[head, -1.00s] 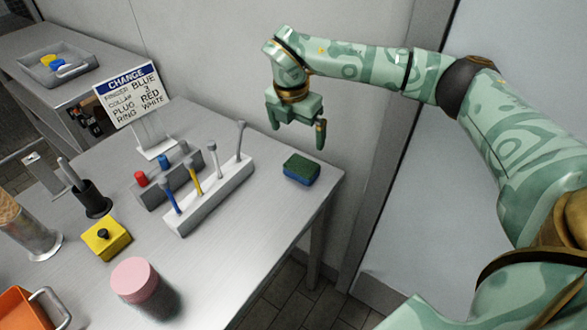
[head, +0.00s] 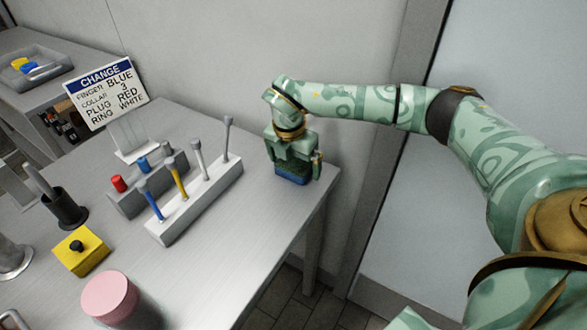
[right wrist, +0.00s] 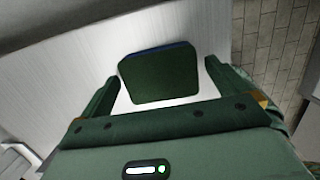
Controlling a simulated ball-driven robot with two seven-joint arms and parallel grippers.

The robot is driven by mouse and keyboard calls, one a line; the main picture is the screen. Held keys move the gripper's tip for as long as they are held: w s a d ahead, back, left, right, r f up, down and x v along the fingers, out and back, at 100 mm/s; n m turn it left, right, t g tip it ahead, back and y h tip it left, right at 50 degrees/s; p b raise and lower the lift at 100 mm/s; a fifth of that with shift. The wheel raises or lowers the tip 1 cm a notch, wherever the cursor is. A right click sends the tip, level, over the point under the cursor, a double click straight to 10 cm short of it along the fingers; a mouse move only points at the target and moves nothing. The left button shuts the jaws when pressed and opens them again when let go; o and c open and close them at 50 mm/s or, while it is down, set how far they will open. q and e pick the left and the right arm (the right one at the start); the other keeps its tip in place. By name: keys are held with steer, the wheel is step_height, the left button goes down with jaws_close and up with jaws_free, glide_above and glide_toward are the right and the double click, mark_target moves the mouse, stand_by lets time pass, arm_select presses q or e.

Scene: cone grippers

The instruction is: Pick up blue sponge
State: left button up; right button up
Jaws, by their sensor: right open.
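The blue sponge (head: 291,176) has a dark green top and lies on the grey table near its right corner. In the right wrist view, its green face (right wrist: 160,76) shows between my fingers, with a thin blue edge at the far side. My right gripper (head: 296,168) is over the sponge and hides part of it. In the right wrist view, my right gripper (right wrist: 163,88) is open, with one finger on each side of the sponge and a gap visible beside each. My left gripper is not in view.
A white rack (head: 198,203) with several upright coloured rods stands left of the sponge. A sign (head: 105,95), a yellow block (head: 80,250) and a pink cylinder (head: 109,299) are farther left. The table's right edge and a wall are close to the sponge.

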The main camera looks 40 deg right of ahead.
mark_target(295, 162)
steer(key=c, duration=1)
steer(key=shift+c, duration=0.4)
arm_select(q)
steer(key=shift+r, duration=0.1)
arm_select(e)
steer(key=shift+r, duration=0.15)
steer(key=shift+r, duration=0.35)
step_height(295, 162, up, 3)
steer(key=shift+f+p, duration=0.1)
steer(key=shift+p, duration=1)
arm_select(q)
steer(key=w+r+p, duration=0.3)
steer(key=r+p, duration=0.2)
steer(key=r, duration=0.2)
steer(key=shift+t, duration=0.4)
arm_select(e)
steer(key=s+a+r, duration=0.7)
steer(key=s+r, duration=0.2)
steer(key=s, duration=0.2)
steer(key=shift+s+a+r, duration=0.15)
steer(key=shift+s+a, duration=0.25)
